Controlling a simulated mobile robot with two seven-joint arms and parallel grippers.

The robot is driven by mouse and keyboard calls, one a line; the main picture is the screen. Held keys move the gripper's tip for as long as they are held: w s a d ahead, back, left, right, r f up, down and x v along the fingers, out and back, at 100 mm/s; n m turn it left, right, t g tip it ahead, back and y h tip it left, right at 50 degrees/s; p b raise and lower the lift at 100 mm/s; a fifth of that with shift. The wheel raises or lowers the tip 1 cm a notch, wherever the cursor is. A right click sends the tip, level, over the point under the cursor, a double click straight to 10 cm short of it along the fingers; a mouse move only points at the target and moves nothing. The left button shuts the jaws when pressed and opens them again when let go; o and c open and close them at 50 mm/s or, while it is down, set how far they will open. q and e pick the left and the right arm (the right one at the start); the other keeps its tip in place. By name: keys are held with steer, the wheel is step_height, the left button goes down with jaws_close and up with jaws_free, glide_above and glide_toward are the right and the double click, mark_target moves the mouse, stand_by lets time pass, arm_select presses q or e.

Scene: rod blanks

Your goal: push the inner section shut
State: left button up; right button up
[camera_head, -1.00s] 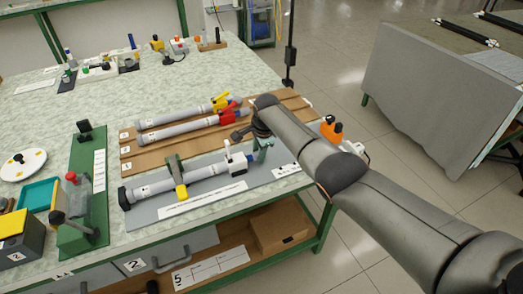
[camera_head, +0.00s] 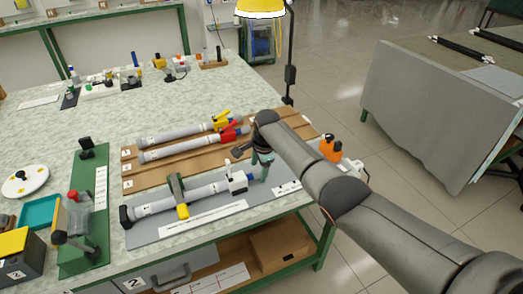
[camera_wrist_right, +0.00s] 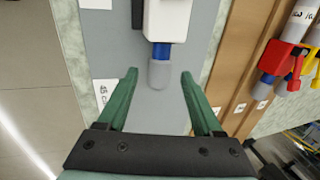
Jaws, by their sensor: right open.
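The grey tube (camera_head: 206,191) lies in a fixture on a grey base plate near the table's front edge. A white block (camera_head: 237,180) stands at its right end. The inner section shows in the right wrist view as a short blue piece with a grey rounded tip (camera_wrist_right: 160,74), sticking out of the white block (camera_wrist_right: 167,20). My right gripper (camera_wrist_right: 159,76) is open, its green fingers on either side of the grey tip with gaps visible. In the head view my right gripper (camera_head: 261,166) is at the tube's right end, partly hidden by my wrist. My left gripper is not in view.
A wooden board (camera_head: 152,178) behind holds two more tubes, with a yellow clamp (camera_head: 222,121) and a red clamp (camera_head: 229,134). Orange bottles (camera_head: 331,148) stand at the table's right end.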

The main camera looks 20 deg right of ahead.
steer(key=p+v, duration=0.2)
steer(key=v, duration=0.8)
steer(key=shift+r, duration=0.2)
steer(key=shift+s, duration=0.1)
stand_by(0.6)
